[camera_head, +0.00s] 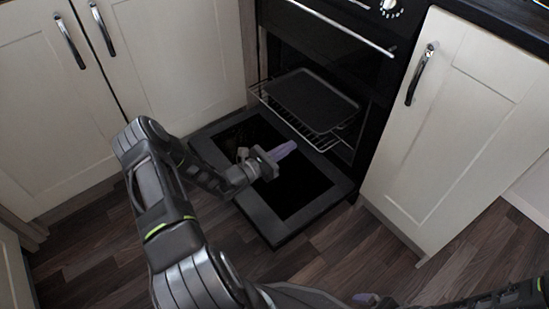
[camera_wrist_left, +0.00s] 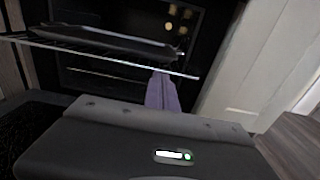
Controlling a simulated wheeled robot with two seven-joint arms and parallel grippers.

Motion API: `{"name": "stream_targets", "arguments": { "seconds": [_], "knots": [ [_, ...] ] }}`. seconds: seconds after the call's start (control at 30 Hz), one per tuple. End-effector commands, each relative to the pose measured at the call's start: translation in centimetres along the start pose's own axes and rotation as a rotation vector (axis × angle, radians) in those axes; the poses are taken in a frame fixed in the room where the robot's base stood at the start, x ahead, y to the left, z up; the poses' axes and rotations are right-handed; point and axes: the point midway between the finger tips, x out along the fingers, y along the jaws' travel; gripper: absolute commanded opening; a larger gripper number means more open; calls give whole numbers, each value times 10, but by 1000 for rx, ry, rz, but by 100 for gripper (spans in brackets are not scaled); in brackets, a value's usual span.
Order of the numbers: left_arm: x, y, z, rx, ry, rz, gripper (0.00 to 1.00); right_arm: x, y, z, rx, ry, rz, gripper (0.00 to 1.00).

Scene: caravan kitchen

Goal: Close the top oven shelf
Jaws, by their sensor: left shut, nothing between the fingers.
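The oven shelf (camera_head: 325,142) is a wire rack that sticks out of the open oven, with a dark flat tray (camera_head: 312,98) on it. In the left wrist view the rack's front bar (camera_wrist_left: 100,57) crosses the upper part, with the tray (camera_wrist_left: 110,40) behind it. My left gripper (camera_head: 285,150) has purple fingers, shut and empty. It is over the lowered oven door, just in front of the rack's front edge; contact is not clear. Its fingers also show in the left wrist view (camera_wrist_left: 163,92). Part of my right gripper (camera_head: 365,298) shows at the bottom edge; its jaw state is unclear.
The oven door (camera_head: 268,228) lies folded down, low above the wood floor (camera_head: 330,245). Cream cupboards stand on the left (camera_head: 180,50) and right (camera_head: 455,130). An upper oven door with a bar handle (camera_head: 345,28) is above the opening.

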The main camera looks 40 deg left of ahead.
Motion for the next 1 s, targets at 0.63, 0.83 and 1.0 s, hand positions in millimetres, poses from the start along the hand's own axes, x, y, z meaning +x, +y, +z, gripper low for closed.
{"name": "stream_targets", "arguments": {
  "seconds": [0.63, 0.83, 1.0],
  "knots": [
    [37, 0, 0, 0, 0, 1, 0, 15, 4, -2, 0, 8, 0, 100],
    [39, 0, 0, 0, 0, 0, 0, 15, 4, -2, 0, 8, 0, 100],
    [45, -1, 1, 0, 0, -1, 0, 14, 4, -2, 0, 7, 0, 100]
  ]
}}
